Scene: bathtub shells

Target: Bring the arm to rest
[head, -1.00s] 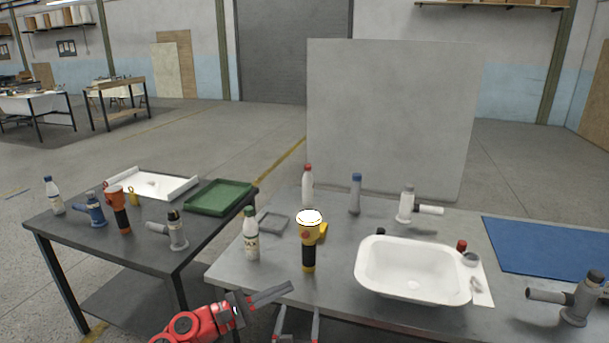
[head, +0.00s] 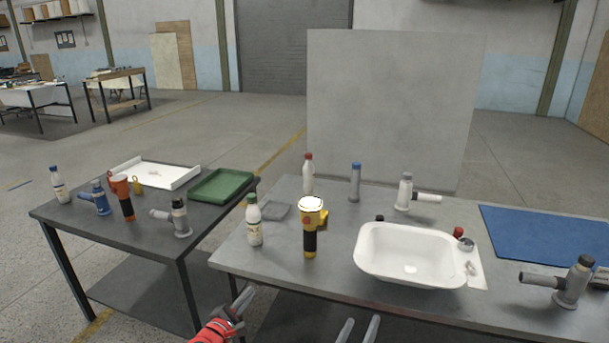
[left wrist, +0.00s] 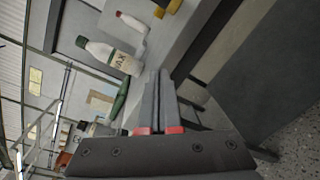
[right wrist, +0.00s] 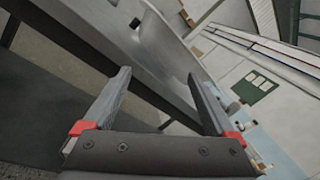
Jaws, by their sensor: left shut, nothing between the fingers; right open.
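My left gripper (head: 238,303) is low in front of the near edge of the right-hand table in the head view. In the left wrist view its two fingers (left wrist: 157,98) lie together with nothing between them. My right gripper (head: 358,332) shows only its fingertips at the bottom edge of the head view, in front of the same table. In the right wrist view its fingers (right wrist: 160,85) stand wide apart and empty, with the table edge and the white basin beyond them.
The grey table (head: 345,276) holds a white basin (head: 378,272), a yellow-black flashlight (head: 310,243), a green-capped bottle (head: 254,228) and a blue mat (head: 550,236). A dark table (head: 85,225) at left holds a green tray (head: 222,185) and a white tray (head: 178,175). A gap separates the tables.

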